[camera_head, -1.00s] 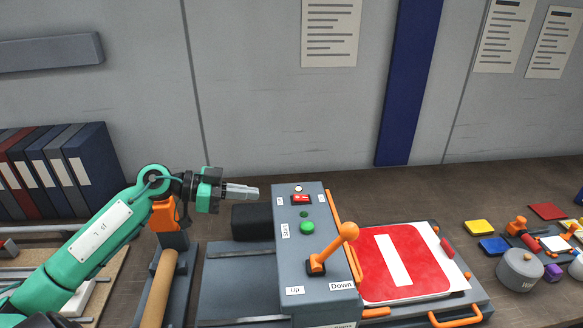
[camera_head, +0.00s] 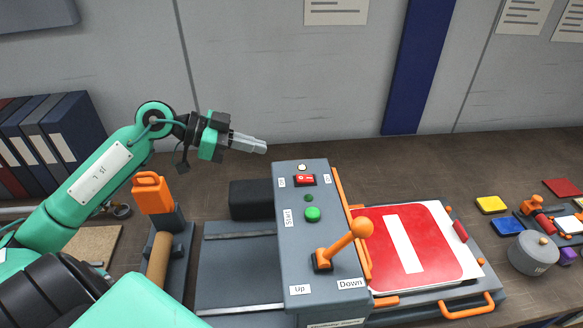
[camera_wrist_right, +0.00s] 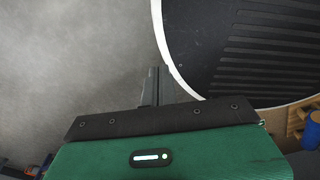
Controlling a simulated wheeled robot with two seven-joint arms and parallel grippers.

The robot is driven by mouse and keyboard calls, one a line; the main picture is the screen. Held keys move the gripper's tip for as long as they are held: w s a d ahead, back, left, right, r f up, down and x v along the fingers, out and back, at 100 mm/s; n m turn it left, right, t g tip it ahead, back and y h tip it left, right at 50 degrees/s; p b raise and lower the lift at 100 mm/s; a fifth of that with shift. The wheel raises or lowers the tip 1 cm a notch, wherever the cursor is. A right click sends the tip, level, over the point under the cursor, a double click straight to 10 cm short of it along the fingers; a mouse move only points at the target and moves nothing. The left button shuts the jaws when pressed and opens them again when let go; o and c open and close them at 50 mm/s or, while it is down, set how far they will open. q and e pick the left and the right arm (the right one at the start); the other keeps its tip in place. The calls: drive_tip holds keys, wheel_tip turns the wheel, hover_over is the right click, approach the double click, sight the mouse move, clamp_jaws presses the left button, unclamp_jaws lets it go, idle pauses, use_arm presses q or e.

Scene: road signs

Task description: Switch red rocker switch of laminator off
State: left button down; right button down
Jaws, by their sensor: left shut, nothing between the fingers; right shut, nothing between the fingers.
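The grey laminator (camera_head: 304,240) stands on the bench in the middle of the head view. Its red rocker switch (camera_head: 305,180) sits near the far end of its top panel, between two small labels, below a small pale lamp. A green button (camera_head: 313,214) and an orange lever (camera_head: 345,243) are nearer to me. My left gripper (camera_head: 264,148) is shut and empty, to the left of and beyond the switch, apart from it, pointing right. In the right wrist view my right gripper (camera_wrist_right: 155,85) shows only in part, shut and empty, away from the laminator.
A red sign with a white bar (camera_head: 405,245) lies on the laminator's right side. A black block (camera_head: 250,199) is at its left. An orange-handled stand with a roller (camera_head: 160,235) is further left. A grey pot (camera_head: 533,253) and coloured pads are at the right. Binders (camera_head: 50,145) stand at the left.

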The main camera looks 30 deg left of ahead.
use_arm(q)
drive_tip(key=p, duration=0.3)
hover_over(291, 181)
wheel_tip(291, 181, down, 3)
drive_tip(key=shift+r, duration=0.1)
drive_tip(key=f, duration=0.1)
drive_tip(key=f+p, duration=0.1)
drive_tip(key=f, duration=0.1)
drive_tip(key=shift+w+d+f, duration=0.1)
drive_tip(key=shift+d+f, duration=0.1)
drive_tip(key=shift+f, duration=0.05)
drive_tip(key=shift+a+f, duration=0.15)
drive_tip(key=shift+f, duration=0.5)
drive_tip(key=shift+f, duration=0.1)
